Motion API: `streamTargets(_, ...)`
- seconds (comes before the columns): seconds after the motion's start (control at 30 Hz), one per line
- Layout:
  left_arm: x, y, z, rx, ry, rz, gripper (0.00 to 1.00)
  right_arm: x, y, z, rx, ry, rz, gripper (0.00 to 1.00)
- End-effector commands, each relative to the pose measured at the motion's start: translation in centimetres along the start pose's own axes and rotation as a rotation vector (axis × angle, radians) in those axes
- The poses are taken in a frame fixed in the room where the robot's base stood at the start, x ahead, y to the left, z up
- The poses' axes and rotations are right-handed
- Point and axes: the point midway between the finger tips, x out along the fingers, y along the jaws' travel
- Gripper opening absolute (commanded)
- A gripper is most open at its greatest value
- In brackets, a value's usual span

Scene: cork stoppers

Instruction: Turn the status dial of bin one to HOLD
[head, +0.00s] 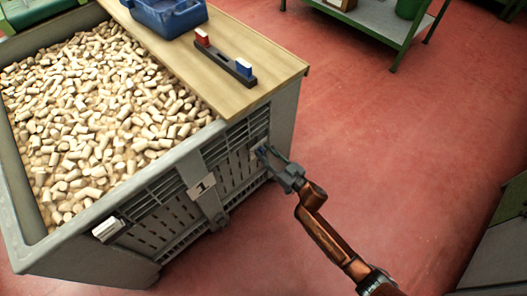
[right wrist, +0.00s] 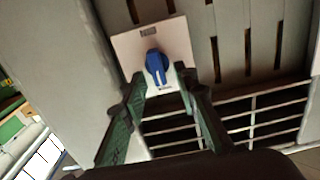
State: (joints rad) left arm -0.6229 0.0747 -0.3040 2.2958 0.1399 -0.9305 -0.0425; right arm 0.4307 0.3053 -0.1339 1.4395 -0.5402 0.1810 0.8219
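Bin one (head: 60,248) is a large grey slatted bin filled with cork stoppers, with a "1" label (head: 202,186) on its front. Its status dial is a blue knob (right wrist: 156,64) on a pale square plate (right wrist: 178,38), seen in the right wrist view. The knob's handle points toward the bottom of that view; the plate's small markings are unreadable. My right gripper (head: 267,153) is at the bin's front near its right corner. In the right wrist view it is open (right wrist: 160,76), fingertips either side of the knob's lower end, contact unclear. My left gripper is out of view.
A wooden board (head: 240,50) across the bin carries a blue crate (head: 165,14) and a dark bar with red and blue blocks (head: 222,58). A white object (head: 108,229) sits on the bin's front left. A green-framed bench (head: 380,18) stands behind.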

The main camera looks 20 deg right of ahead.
Motion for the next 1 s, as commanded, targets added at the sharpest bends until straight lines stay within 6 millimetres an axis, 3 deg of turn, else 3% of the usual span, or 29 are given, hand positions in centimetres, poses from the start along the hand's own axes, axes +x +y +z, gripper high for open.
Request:
streamTargets(0.23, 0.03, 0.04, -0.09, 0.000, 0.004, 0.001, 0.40, 0.09, -0.01, -0.09, -0.001, 0.001, 0.000, 0.28)
streamTargets(0.63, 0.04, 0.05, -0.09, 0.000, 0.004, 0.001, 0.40, 0.06, -0.01, -0.04, 0.000, 0.000, 0.000, 0.00)
streamTargets(1.0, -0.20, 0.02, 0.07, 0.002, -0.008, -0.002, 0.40, 0.04, -0.08, -0.08, -0.038, 0.000, 0.000, 0.00)
